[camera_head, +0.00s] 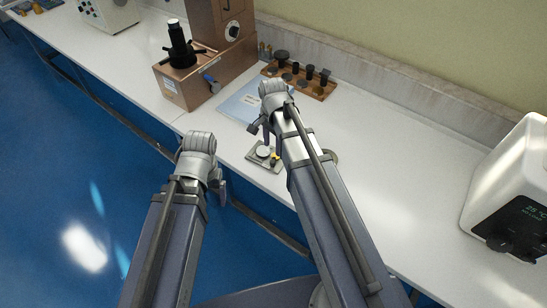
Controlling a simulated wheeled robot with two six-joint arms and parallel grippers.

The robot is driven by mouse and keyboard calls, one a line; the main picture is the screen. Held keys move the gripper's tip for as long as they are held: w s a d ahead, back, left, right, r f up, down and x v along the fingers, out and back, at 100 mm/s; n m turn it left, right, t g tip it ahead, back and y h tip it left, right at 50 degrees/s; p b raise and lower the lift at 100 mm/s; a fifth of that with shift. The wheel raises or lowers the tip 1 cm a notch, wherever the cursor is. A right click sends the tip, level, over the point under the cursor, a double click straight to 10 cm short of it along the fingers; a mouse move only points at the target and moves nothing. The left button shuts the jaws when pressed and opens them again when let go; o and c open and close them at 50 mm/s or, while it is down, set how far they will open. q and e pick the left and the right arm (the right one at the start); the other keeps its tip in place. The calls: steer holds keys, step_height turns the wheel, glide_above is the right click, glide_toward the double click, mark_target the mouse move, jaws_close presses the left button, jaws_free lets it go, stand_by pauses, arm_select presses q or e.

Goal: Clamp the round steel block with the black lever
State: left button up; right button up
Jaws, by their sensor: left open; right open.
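A round steel block (263,151) sits on a small metal fixture plate (255,158) near the front edge of the white bench. A small yellow part (275,156) shows at the fixture's right side, with dark parts beside it. I cannot clearly make out the black lever. My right gripper (261,130) is open and empty, just behind and above the block; my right arm passes close by the fixture's right side and may hide part of it. My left gripper (220,188) is open, left of the fixture and in front of the bench edge, partly hidden by its own wrist.
A brown hardness tester (183,82) with a black spindle stands behind on the left. A blue-white sheet (238,104) and a wooden rack (315,88) of black parts lie behind my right arm. A white device (515,190) stands far right. The bench between is clear.

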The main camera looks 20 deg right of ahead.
mark_target(273, 161)
steer(key=shift+f+b, duration=3.9)
steer(key=shift+f, duration=0.05)
jaws_close()
